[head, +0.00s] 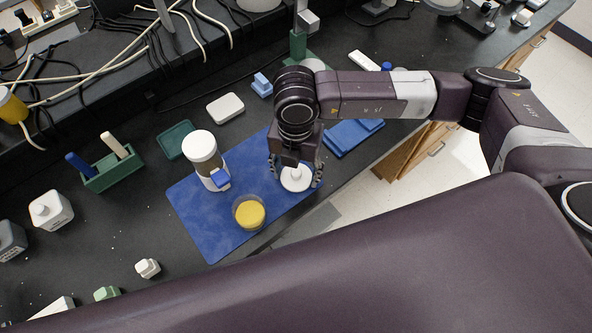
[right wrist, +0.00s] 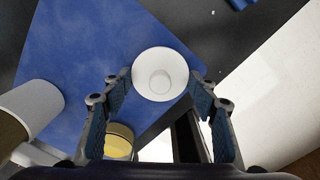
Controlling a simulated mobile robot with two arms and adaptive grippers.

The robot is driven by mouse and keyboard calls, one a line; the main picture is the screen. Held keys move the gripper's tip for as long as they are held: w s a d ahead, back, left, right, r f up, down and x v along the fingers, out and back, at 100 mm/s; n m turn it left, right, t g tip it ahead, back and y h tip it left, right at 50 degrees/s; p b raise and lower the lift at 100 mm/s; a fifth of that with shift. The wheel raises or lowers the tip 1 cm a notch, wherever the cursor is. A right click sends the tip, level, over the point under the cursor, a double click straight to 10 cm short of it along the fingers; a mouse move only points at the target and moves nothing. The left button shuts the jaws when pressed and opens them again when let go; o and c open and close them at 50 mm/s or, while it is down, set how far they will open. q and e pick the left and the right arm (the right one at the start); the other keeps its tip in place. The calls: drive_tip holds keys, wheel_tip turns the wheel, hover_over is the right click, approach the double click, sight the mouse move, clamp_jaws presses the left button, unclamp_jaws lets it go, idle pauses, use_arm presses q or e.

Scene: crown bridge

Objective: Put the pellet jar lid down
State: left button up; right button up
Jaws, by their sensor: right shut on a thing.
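The pellet jar lid (head: 295,179) is a white disc with a round knob. My right gripper (head: 295,184) is shut on it, pointing down over the right part of the blue mat (head: 200,226). The lid also shows in the right wrist view (right wrist: 160,63), between the fingertips of the right gripper (right wrist: 161,88). I cannot tell whether the lid touches the mat. An open clear jar with yellow contents (head: 250,213) stands on the mat, left of and nearer than the lid. My left gripper is not in view.
A blue tray (head: 354,136) lies to the right. A green rack (head: 112,168) is at left. The mat's near-left part is clear; the bench edge is close.

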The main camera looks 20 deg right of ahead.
sight(296, 174)
drive_tip(key=shift+f, duration=0.15)
drive_tip(key=o, duration=1)
drive_tip(key=shift+r, duration=0.7)
wheel_tip(296, 174, up, 11)
drive_tip(key=b, duration=0.1)
drive_tip(key=shift+s+f, duration=0.1)
